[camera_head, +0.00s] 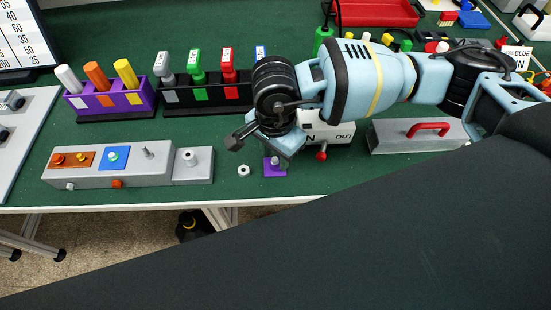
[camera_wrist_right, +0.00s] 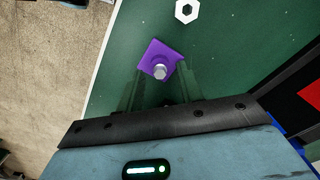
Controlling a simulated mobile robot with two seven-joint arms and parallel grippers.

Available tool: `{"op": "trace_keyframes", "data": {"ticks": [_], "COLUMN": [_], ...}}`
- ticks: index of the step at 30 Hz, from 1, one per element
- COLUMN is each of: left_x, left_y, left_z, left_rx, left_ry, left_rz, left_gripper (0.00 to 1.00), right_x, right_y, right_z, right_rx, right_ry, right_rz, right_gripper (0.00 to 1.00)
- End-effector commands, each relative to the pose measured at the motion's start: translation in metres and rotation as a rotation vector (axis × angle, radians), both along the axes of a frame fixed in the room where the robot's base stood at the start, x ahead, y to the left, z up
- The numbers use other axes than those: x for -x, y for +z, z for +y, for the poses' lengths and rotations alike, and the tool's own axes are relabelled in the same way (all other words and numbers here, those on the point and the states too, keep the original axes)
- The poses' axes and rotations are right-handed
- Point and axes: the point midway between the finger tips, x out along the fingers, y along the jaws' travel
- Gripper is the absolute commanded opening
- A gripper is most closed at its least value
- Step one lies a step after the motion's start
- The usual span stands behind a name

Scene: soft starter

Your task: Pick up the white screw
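A pale grey-white screw (camera_head: 275,161) stands on a small purple plate (camera_head: 268,172) near the table's front edge. In the right wrist view the screw (camera_wrist_right: 160,71) points up from the purple plate (camera_wrist_right: 152,52). My right gripper (camera_wrist_right: 158,84) points down at it, with its see-through fingers apart, one on each side of the screw and not touching it as far as I can see. In the head view my right gripper (camera_head: 276,151) is just above the screw, its fingers partly hidden. My left gripper is not in view.
A hex nut (camera_head: 243,170) lies left of the plate. A grey block (camera_head: 130,178) with orange and blue plates stands further left. Behind are purple (camera_head: 110,104) and black (camera_head: 205,108) racks. A grey block with a red handle (camera_head: 428,129) is right.

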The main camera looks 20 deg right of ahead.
Motion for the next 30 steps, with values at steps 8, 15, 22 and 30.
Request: {"op": "trace_keyframes", "data": {"ticks": [8,15,22,30], "left_x": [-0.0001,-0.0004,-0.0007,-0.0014], "left_y": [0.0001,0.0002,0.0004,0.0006], "left_z": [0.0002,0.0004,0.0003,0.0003], "left_rx": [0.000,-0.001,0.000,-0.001], "left_ry": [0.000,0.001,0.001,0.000], "left_rz": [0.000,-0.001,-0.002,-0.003], "left_gripper": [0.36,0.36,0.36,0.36], "right_x": [0.0005,0.0004,0.0003,0.0002], "right_y": [-0.0067,-0.0064,-0.0063,-0.0048], "right_z": [0.0004,0.0005,0.0004,0.0005], "right_rx": [-0.001,0.000,0.000,-0.001], "right_ry": [0.001,0.000,0.000,0.000], "right_rz": [0.002,0.001,0.001,0.000], "right_gripper": [0.37,0.11,0.00,0.00]}}
